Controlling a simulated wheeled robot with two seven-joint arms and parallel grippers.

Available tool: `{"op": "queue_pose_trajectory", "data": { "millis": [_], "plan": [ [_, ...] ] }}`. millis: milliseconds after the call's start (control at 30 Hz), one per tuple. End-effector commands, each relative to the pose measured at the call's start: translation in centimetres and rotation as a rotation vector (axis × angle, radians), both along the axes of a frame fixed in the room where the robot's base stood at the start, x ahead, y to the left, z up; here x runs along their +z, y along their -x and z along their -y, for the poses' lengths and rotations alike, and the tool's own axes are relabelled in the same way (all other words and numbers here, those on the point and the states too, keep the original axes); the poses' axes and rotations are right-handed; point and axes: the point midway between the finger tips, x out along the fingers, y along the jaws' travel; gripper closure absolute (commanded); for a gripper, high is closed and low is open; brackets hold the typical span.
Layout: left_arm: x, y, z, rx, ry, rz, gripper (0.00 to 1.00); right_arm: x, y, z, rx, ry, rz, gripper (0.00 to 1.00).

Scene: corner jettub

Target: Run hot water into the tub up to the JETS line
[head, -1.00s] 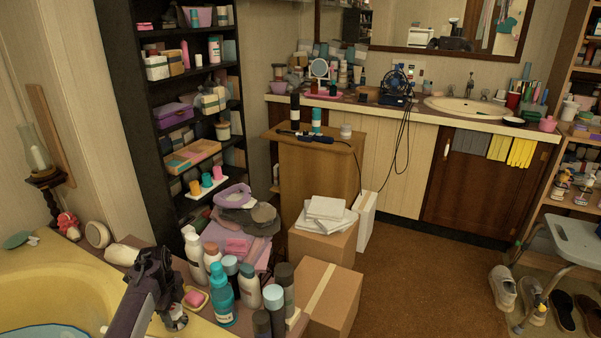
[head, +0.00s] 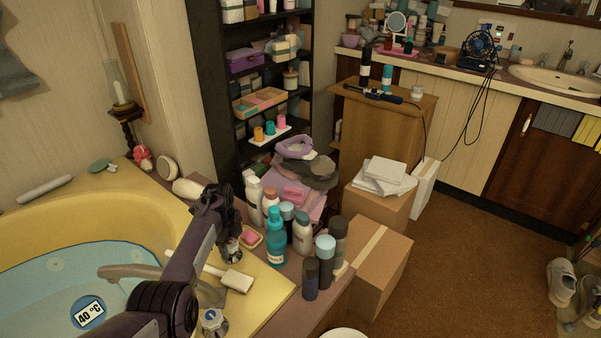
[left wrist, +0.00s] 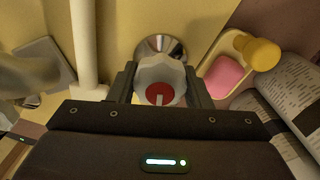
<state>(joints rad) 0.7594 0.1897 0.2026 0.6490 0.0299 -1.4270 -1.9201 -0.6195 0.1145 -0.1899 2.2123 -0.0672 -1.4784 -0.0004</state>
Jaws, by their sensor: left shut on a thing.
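The yellow corner tub (head: 100,210) holds pale blue water (head: 60,285) at the left of the head view. A round "40 °C" label (head: 88,314) shows over the water. I cannot make out a JETS line. My left gripper (head: 232,238) is at the tub's right rim. In the left wrist view, my left gripper (left wrist: 162,85) has its fingers on both sides of a pale tap knob with a red cap (left wrist: 160,94), shut on it. A second tap knob with a blue mark (head: 212,320) stands nearer. A beige spout-like piece (head: 130,271) reaches over the water. My right gripper is out of view.
A pink soap in a dish (head: 250,238) sits right beside the gripped knob. Several bottles (head: 276,238) crowd the ledge to its right. A white-headed brush-like item (head: 236,280) lies on the rim. Cardboard boxes (head: 375,262) stand on the floor.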

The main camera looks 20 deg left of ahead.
Motion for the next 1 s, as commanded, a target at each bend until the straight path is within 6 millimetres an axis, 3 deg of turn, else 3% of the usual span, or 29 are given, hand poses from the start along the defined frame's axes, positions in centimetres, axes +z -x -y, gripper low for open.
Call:
{"op": "queue_pose_trajectory", "data": {
  "millis": [367,700,967,1000],
  "plan": [
    [0.02,-0.02,0.03,-0.005,0.0,0.0,0.78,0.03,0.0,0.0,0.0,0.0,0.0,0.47],
    [-0.01,0.02,0.01,-0.337,0.0,-0.001,0.78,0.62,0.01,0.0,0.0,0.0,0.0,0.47],
    [-0.04,0.0,0.08,-0.353,0.001,0.0,0.78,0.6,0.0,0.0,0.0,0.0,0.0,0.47],
    [-0.04,0.01,0.08,-0.352,0.001,0.0,0.5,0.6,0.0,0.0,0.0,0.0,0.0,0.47]
  ]
}}
